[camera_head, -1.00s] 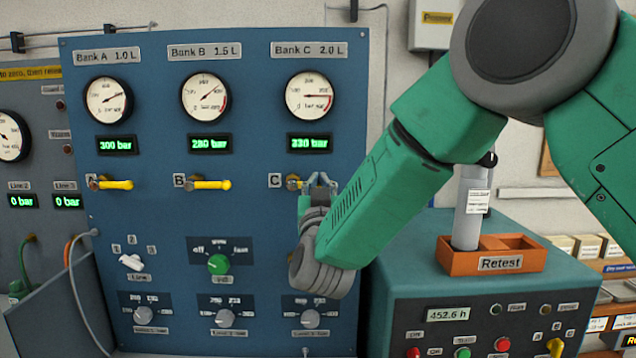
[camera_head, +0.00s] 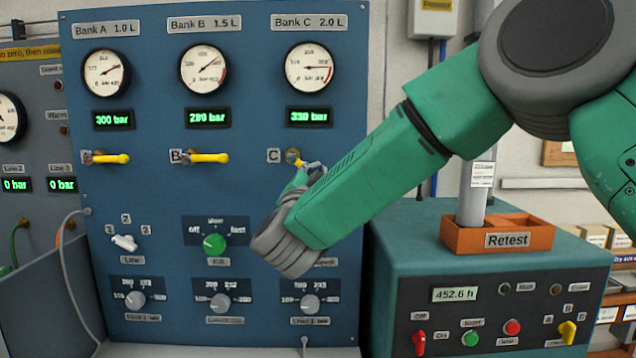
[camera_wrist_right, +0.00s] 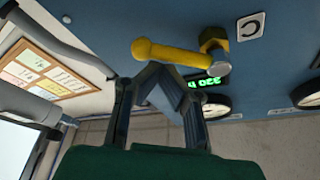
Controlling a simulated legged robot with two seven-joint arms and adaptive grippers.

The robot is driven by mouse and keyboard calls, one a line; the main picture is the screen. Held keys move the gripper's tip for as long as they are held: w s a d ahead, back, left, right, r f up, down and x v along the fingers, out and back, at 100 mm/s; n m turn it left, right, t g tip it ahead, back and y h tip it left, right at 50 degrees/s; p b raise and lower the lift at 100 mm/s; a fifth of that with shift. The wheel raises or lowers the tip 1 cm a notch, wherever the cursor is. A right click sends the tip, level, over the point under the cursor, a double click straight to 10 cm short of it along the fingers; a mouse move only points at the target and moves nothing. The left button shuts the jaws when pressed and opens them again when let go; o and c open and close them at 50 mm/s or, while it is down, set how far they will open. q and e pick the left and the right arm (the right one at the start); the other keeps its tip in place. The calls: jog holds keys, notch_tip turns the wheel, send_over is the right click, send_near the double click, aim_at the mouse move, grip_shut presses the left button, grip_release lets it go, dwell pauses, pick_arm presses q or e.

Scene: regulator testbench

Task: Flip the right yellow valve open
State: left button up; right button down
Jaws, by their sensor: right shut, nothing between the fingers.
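The right yellow valve is the one by the C label on the blue panel (camera_head: 150,210). The right gripper's fingertips (camera_wrist_right: 158,80) are shut and empty, just beside the handle in that picture. I cannot tell whether they touch it. My left gripper is not in view.
The valves at A (camera_head: 110,159) and B (camera_head: 208,158) have handles pointing right. Gauges and a row of displays sit above. Knobs, including a green one (camera_head: 214,244), sit below. A green bench unit with an orange Retest tray (camera_head: 535,235) stands at right.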

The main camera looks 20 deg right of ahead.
pick_arm(q)
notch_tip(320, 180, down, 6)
jog(key=b, duration=0.4)
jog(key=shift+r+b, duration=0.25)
jog(key=shift+b, duration=0.15)
pick_arm(e)
jog(key=f+m+g, duration=0.1)
jog(key=m, duration=0.2)
jog(key=a+m+g, duration=0.1)
jog(key=m, duration=0.2)
jog(key=a+f+m+g+h, duration=0.1)
jog(key=m, duration=0.1)
jog(key=shift+w+a+f+m, duration=0.15)
jog(key=shift+w+f+m, duration=0.15)
jog(key=shift+w+m, duration=0.1)
